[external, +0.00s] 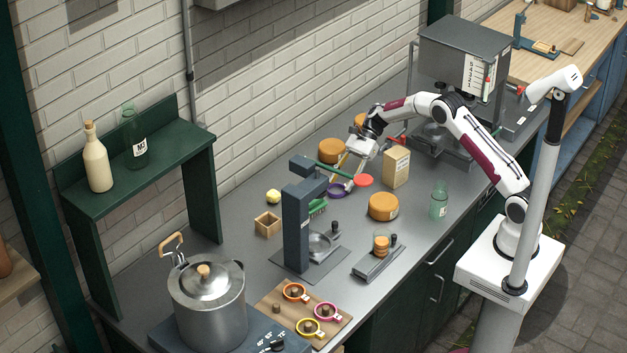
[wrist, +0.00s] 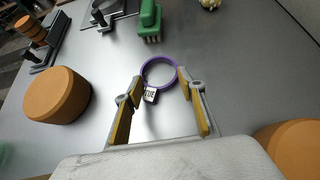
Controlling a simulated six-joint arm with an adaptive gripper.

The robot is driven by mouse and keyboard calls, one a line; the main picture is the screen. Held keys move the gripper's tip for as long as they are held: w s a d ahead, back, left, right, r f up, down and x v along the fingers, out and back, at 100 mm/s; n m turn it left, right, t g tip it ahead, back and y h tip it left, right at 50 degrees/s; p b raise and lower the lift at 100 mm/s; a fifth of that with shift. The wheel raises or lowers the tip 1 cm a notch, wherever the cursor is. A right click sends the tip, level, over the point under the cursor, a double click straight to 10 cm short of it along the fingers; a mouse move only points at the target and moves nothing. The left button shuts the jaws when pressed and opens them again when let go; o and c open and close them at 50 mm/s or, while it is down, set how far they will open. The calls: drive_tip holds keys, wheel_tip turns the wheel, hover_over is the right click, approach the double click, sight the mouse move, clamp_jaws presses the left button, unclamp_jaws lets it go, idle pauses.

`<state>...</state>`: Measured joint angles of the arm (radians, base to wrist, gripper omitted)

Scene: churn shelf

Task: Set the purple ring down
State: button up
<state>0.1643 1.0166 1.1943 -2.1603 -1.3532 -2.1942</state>
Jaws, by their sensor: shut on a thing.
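The purple ring (external: 336,195) is at the middle of the grey counter, behind the dark press. In the wrist view the ring (wrist: 160,59) sits between my fingertips, with a small black-and-white tag on its near side. My gripper (wrist: 159,79) is shut on the ring, one yellow-padded finger at each side. In the external view my gripper (external: 344,180) reaches down to the counter from the right. Whether the ring touches the counter or hangs just above it, I cannot tell.
A green brush (wrist: 149,20) lies beyond the ring. Cheese wheels (external: 383,208) (external: 331,151) and a tan carton (external: 396,168) stand around my gripper. Bare counter (wrist: 225,70) lies right of the ring.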

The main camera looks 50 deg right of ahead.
drive_tip(key=shift+f, duration=0.15)
drive_tip(key=o, duration=0.7)
drive_tip(key=shift+o, duration=0.2)
drive_tip(key=shift+d+r, duration=0.1)
drive_tip(key=shift+r, duration=0.1)
drive_tip(key=shift+v, duration=5.95)
